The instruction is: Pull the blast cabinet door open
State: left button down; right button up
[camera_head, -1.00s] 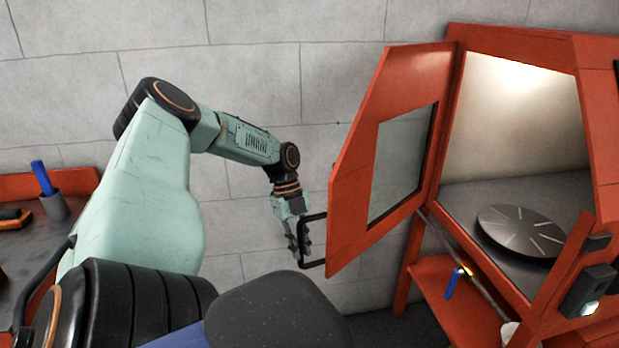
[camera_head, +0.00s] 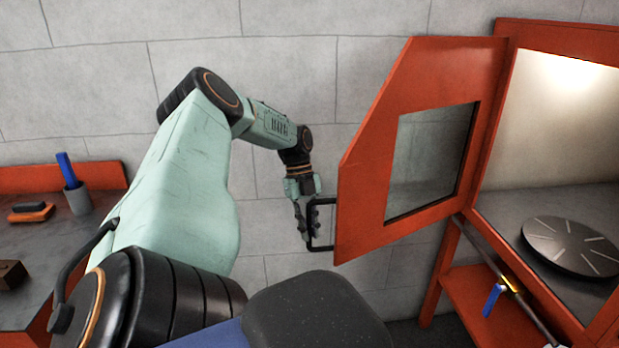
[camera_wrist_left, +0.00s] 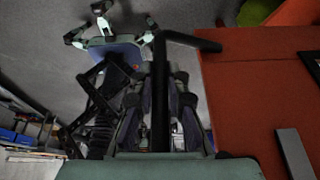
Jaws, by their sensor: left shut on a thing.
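The orange blast cabinet door (camera_head: 365,195) stands swung wide open to the left of the cabinet, with a dark-framed window (camera_head: 428,160) in it. Its black bar handle (camera_head: 322,247) is on the door's left edge. My left gripper (camera_head: 307,222) is shut on this handle. In the left wrist view the black handle (camera_wrist_left: 161,95) runs between the fingers, and the orange door (camera_wrist_left: 255,110) fills the right side. The cabinet interior (camera_head: 550,130) is lit and shows a round slotted turntable (camera_head: 570,246). My right gripper is in neither view.
An orange lower shelf (camera_head: 480,305) and a blue-handled valve (camera_head: 492,299) sit below the cabinet. A block wall stands behind.

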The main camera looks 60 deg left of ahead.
pick_arm(q)
jog(key=shift+a, duration=0.15)
jog(key=c, duration=1.6)
grip_release()
jog(key=shift+o, duration=1.3)
jog(key=v, duration=1.2)
jog(key=shift+s, duration=0.1)
